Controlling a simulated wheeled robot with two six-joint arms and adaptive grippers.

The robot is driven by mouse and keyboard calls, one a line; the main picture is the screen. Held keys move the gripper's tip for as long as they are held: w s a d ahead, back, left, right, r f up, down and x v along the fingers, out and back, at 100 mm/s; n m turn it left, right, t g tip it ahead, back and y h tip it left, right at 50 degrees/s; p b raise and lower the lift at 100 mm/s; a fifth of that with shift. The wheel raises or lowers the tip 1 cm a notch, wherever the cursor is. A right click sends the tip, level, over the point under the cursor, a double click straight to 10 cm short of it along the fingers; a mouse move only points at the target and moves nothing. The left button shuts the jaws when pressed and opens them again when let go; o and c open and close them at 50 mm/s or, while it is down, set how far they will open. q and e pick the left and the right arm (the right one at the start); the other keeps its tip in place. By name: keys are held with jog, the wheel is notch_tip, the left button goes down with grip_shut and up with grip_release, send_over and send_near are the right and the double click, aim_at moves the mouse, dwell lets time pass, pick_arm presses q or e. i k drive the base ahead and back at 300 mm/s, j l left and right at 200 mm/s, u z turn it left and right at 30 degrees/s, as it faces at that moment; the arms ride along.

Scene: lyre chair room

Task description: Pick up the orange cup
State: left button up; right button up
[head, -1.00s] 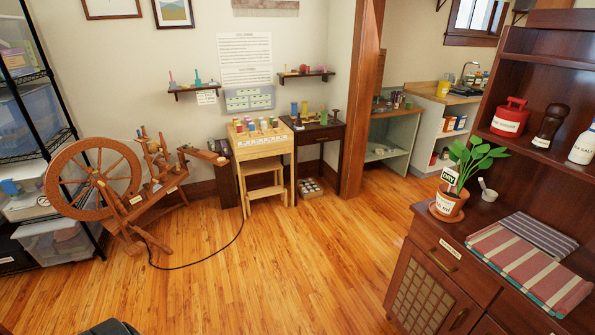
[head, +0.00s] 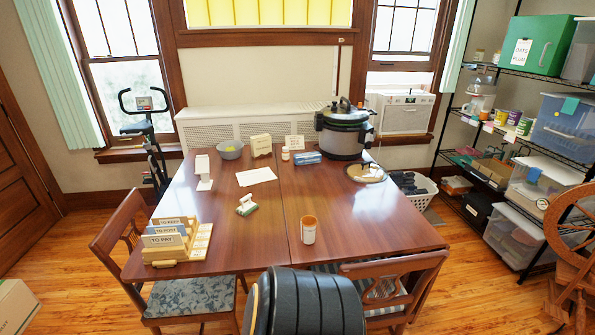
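An orange cup with a white label (head: 308,230) stands upright on the dark red-brown wooden table (head: 345,215), toward its near side and a little right of the middle. Nothing touches it. Neither of my grippers is in view. A black ridged part, seemingly mine, shows at the bottom middle in front of the table.
Near the cup are a small white-and-green item (head: 246,205) and a wooden letter sorter (head: 176,242). A large pressure cooker (head: 343,131) stands at the back. Chairs stand at the left (head: 185,290) and near right (head: 395,285). Wire shelves (head: 500,140) are at the right.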

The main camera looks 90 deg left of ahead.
aim_at(309, 223)
jog(key=u, duration=2.15)
